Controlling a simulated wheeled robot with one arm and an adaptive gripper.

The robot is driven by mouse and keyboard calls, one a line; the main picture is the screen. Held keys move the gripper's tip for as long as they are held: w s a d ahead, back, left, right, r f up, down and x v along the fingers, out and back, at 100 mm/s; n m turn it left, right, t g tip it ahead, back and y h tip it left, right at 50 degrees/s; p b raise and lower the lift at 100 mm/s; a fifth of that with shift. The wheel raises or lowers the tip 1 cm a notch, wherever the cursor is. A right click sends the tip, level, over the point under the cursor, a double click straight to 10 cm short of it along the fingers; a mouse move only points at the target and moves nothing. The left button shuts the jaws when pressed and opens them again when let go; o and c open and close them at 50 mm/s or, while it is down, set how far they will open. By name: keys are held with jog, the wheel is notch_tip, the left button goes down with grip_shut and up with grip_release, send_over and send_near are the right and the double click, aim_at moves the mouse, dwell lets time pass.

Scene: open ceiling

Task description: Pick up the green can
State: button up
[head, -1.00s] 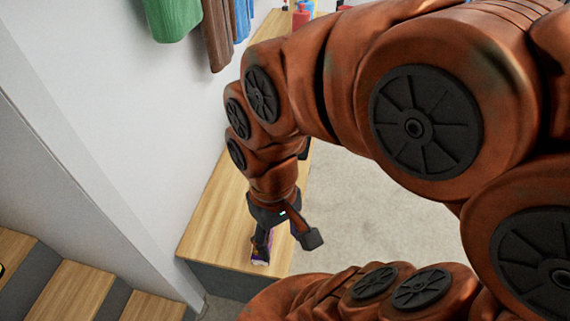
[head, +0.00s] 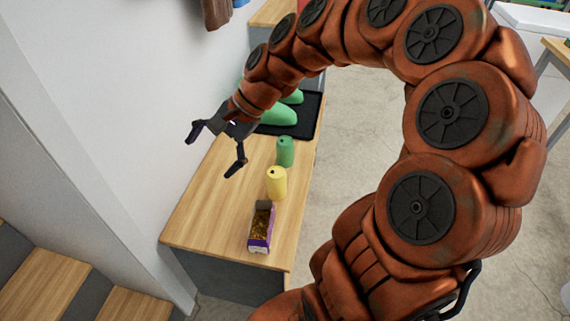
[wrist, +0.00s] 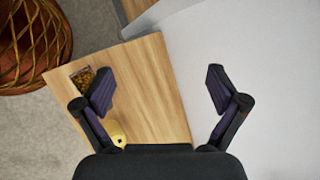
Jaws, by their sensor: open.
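The green can (head: 285,152) stands upright on the wooden bench, just behind a yellow can (head: 277,184). My gripper (head: 214,153) is open and empty, to the left of the green can and above the bench near the wall. In the wrist view my gripper (wrist: 158,84) has its fingers wide apart, with bench and wall between and beyond them. The yellow can (wrist: 117,138) is partly hidden there behind the left finger. The green can does not show in the wrist view.
A purple box (head: 261,229) stands at the bench's near end, in front of the yellow can. Green shoes (head: 272,115) rest on a black tray (head: 308,119) behind the green can. The wooden bench (head: 208,215) has free room along its left side, by the white wall (head: 150,110).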

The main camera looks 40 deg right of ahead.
jog(key=w+d+f+m+t+y+b, duration=0.1)
jog(key=w+d+f+m+t+b, duration=0.2)
jog(key=w+d+f+m+b, duration=0.25)
jog(key=m+t+h+b, duration=0.3)
jog(key=m+t+b, duration=0.4)
jog(key=m+b, duration=0.65)
send_near(285, 146)
jog(key=w+d+f, duration=0.1)
jog(key=w+f, duration=0.2)
jog(key=w, duration=0.2)
jog(key=b+x, duration=0.1)
jog(key=x, duration=0.2)
jog(key=b+x, duration=0.2)
jog(key=x, duration=0.2)
jog(key=shift+a+f, duration=0.25)
jog(key=shift+f, duration=0.1)
jog(key=shift+c, duration=0.3)
jog(key=c, duration=0.8)
